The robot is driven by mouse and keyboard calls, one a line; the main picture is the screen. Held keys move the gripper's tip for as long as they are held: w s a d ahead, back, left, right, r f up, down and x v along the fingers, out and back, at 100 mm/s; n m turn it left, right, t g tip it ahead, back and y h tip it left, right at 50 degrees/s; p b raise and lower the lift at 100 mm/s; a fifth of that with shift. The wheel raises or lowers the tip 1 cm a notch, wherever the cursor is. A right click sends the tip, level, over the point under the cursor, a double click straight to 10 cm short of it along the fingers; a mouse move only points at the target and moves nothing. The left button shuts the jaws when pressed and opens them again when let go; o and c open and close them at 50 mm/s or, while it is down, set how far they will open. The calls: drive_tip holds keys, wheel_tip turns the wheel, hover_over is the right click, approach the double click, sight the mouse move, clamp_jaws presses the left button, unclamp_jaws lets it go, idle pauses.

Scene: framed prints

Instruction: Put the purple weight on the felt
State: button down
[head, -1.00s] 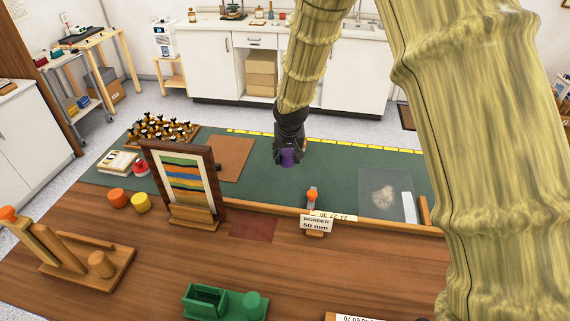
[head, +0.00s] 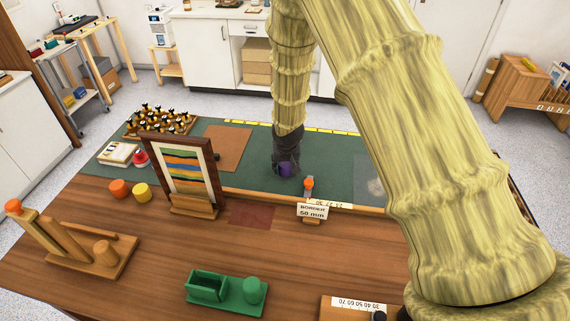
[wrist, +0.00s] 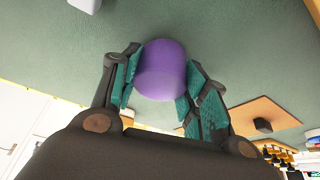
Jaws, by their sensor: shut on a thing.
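The purple weight (head: 285,171) is held between the two fingers of my gripper (head: 286,167), over the green mat (head: 250,184). In the wrist view the purple weight (wrist: 161,75) sits between the green-padded fingers of my gripper (wrist: 163,70). Its gap to the mat is hard to judge. A flat dark red patch (head: 248,216) lies on the wood in front of the mat, left of and nearer than my gripper. It looks like the felt, though I cannot be sure of its material. A brown square (head: 228,147) lies on the mat behind and to the left.
A framed striped print (head: 183,172) stands left of the red patch. A "BORDER 50 mm" sign (head: 312,211) and an orange-topped piece (head: 308,186) stand to its right along the wooden rail. Orange (head: 119,188) and yellow (head: 141,192) pieces and a green holder (head: 225,291) are nearby.

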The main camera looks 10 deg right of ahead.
drive_tip(key=shift+f, duration=0.2)
drive_tip(key=shift+f, duration=0.1)
drive_tip(key=c, duration=0.8)
unclamp_jaws()
drive_tip(key=shift+s, duration=0.1)
drive_tip(key=shift+o, duration=0.2)
drive_tip(key=b+v, duration=0.2)
drive_tip(key=v, duration=1)
drive_tip(key=shift+b, duration=0.35)
